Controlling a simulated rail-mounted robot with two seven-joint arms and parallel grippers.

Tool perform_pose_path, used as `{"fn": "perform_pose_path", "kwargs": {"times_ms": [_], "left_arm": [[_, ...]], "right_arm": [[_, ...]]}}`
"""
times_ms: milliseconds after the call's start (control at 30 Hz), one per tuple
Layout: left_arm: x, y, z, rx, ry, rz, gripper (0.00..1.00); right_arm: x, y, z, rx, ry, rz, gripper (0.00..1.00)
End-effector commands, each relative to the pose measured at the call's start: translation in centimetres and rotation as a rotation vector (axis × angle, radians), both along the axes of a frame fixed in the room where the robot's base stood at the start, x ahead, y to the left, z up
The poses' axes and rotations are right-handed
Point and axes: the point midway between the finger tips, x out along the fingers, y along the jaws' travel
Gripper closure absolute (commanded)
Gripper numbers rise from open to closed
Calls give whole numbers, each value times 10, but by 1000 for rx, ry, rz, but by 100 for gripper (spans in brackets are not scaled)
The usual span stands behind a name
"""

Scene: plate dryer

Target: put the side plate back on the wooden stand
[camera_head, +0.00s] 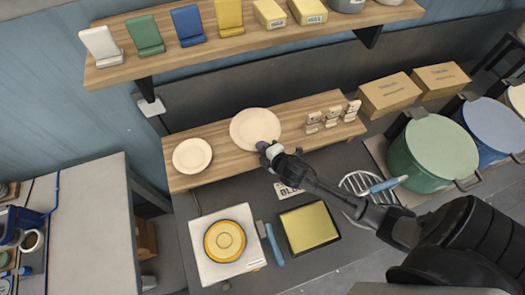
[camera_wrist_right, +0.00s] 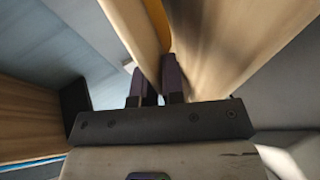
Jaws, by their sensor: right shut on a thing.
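A cream plate (camera_head: 251,126) is in front of the long wooden stand (camera_head: 220,150) in the head view. My right gripper (camera_head: 268,149) is at this plate's lower right edge and is shut on it. A second, smaller-looking cream plate (camera_head: 192,156) is at the stand's left end, apart from my gripper. In the right wrist view the fingers (camera_wrist_right: 153,82) are close together; the pale surfaces beyond them are too near to tell plate from wood. Whether the held plate touches the stand cannot be told. My left gripper is not in view.
Small white-and-brown items (camera_head: 333,114) stand at the stand's right end. A wooden shelf (camera_head: 180,59) hangs above. A green pot (camera_head: 436,150) stands right.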

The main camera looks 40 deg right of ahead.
Motion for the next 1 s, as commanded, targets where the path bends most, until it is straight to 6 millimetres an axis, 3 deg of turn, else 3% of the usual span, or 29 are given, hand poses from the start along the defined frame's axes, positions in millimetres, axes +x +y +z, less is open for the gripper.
{"fn": "perform_pose_path", "kwargs": {"times_ms": [200, 667, 700, 800, 1000], "left_arm": [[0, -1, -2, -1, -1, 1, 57], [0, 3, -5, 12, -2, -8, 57], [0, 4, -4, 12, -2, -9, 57], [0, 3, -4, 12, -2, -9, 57], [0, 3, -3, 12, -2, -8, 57]], "right_arm": [[0, 0, -22, 1, -2, -1, 100], [0, 0, -28, 0, -2, 1, 100], [-1, 0, -28, 0, 1, 0, 88], [-1, 0, -28, 0, 1, 0, 80], [-1, 0, -27, 0, 1, 0, 80]]}}
